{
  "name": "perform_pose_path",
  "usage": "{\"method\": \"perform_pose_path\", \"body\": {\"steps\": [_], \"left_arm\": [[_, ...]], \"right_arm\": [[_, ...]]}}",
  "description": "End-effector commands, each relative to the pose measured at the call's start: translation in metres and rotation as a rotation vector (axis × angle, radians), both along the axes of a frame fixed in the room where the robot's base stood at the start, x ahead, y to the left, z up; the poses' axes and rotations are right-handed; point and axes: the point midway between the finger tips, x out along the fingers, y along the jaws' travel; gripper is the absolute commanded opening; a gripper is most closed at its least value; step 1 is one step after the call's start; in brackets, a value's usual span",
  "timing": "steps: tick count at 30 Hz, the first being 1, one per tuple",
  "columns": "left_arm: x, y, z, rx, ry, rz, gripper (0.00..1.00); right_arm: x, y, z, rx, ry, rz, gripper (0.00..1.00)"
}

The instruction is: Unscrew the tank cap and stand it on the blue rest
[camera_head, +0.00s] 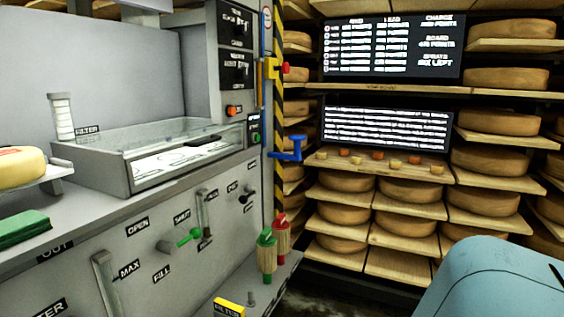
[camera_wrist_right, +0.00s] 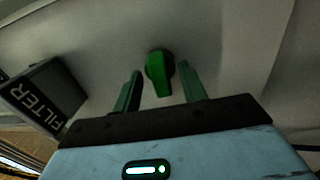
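In the right wrist view, a green knob-like piece (camera_wrist_right: 158,72) stands out from a grey surface. My right gripper (camera_wrist_right: 162,88) is open, with its fingers on either side of it and gaps visible on both sides. I cannot tell whether this is the tank cap. In the head view only a blue-teal part of my arm (camera_head: 495,285) shows at the lower right; the gripper itself is out of frame. A blue bracket (camera_head: 290,150) sticks out near the striped post; I cannot tell whether it is the blue rest. My left gripper is not in view.
A grey machine with a glass-topped basin (camera_head: 185,155) fills the left. A green lever (camera_head: 188,238) sticks out of its front. Green-topped (camera_head: 266,255) and red-topped (camera_head: 282,240) pieces stand on a low ledge. Shelves of cheese wheels (camera_head: 410,190) stand at the back right.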

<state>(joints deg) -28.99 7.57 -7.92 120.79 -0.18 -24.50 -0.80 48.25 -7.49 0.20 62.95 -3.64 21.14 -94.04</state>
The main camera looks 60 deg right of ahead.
Motion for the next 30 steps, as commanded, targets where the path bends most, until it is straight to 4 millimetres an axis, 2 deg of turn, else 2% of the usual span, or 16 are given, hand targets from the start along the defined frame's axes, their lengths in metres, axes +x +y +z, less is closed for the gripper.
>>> {"method": "perform_pose_path", "body": {"steps": [11,24,30], "left_arm": [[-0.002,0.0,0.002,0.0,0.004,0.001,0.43],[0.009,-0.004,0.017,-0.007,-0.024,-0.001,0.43],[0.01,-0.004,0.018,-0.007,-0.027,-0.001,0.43]], "right_arm": [[-0.006,0.0,-0.001,0.001,0.001,0.0,0.43],[-0.066,-0.002,-0.006,0.002,0.001,0.0,0.43],[-0.077,-0.002,-0.008,0.001,0.0,0.0,0.43]]}}
